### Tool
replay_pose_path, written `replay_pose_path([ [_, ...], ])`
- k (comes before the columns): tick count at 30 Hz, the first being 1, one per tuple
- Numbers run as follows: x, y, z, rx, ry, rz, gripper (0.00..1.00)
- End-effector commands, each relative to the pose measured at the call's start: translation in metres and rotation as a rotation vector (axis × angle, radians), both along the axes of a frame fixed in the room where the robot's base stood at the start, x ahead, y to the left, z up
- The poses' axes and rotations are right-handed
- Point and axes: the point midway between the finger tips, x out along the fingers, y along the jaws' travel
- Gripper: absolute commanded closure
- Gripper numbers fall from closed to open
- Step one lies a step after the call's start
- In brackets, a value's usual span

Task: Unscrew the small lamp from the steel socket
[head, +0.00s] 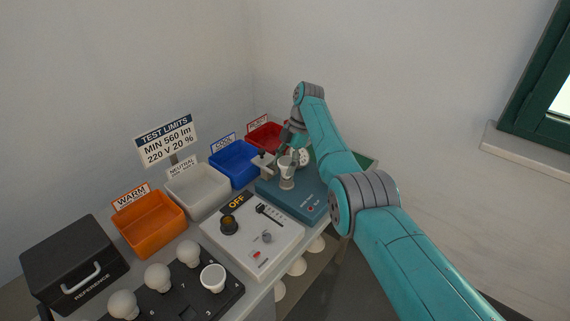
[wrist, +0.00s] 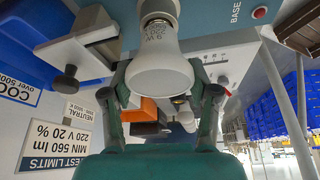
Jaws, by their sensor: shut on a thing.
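The small lamp (wrist: 160,65) is a white bulb with printing on its body, in the middle of the wrist view. It sits in the steel socket (wrist: 158,12) at the top of that view. In the head view the lamp (head: 285,165) stands upright over the socket (head: 287,183) on the blue test base (head: 300,203). My gripper (wrist: 164,88) is shut on the lamp, with one finger on each side of it. How far the lamp's thread sits in the socket is hidden.
A control box (head: 250,240) with a knob, a slider and an OFF sign stands beside the base. Orange (head: 150,225), white, blue (head: 235,165) and red bins line the wall. Several bulbs sit in a black tray (head: 190,300). A grey clamp-like part (head: 262,165) is close to the lamp.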

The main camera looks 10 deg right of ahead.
Motion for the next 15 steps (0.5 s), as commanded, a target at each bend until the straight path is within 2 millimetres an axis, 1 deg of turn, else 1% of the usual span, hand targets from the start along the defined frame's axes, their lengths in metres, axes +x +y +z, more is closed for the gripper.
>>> replay_pose_path([
  [1, -0.0016, 0.0036, -0.0028, 0.003, 0.006, 0.005, 0.75],
  [4, -0.0014, 0.0037, -0.0027, 0.003, 0.005, 0.004, 0.76],
  [5, -0.0015, 0.0038, -0.0027, 0.003, 0.005, 0.004, 0.38],
  [6, -0.0013, 0.0036, -0.0025, 0.003, 0.004, 0.003, 0.28],
  [7, -0.0011, 0.0035, -0.0023, 0.003, 0.004, 0.003, 0.22],
  [15, -0.0003, 0.0014, -0.0008, 0.001, 0.001, -0.001, 0.22],
])
